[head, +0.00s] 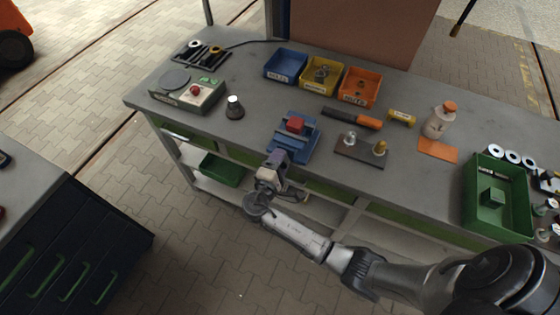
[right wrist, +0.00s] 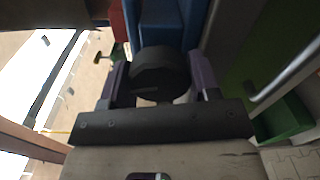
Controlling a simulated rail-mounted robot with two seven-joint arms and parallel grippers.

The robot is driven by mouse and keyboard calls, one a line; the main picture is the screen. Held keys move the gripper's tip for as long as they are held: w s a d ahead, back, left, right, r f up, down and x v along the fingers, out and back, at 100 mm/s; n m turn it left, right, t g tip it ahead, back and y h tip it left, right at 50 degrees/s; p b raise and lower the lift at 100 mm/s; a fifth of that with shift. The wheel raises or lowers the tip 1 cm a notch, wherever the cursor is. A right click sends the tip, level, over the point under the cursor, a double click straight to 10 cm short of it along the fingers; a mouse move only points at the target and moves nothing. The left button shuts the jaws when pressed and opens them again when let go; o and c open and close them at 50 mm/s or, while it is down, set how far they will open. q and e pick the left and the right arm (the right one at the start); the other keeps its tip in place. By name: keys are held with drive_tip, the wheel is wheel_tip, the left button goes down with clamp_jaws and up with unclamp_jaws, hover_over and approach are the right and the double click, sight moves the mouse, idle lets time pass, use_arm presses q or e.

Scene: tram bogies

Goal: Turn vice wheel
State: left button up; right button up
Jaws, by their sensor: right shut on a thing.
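The blue vice (head: 305,143) stands at the front edge of the workbench, with a red block (head: 295,124) at its jaws. My right gripper (head: 278,158) reaches the vice's front side from below. In the right wrist view, the dark round vice wheel (right wrist: 160,72) sits between the two purple-grey fingers of my right gripper (right wrist: 160,85), which is shut on it. The blue vice body (right wrist: 162,25) shows just beyond the wheel. In the head view the wheel is hidden by the gripper. My left gripper is not in view.
On the grey bench (head: 240,135) stand blue (head: 285,66), yellow (head: 322,75) and orange (head: 359,88) bins behind the vice. A control box (head: 190,93) is at left, a plate with two knobs (head: 360,150) at right. A green tray (head: 497,197) lies further right.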

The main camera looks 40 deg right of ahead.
drive_tip(key=o, duration=0.9)
drive_tip(key=v, duration=1.4)
drive_tip(key=shift+d, duration=0.1)
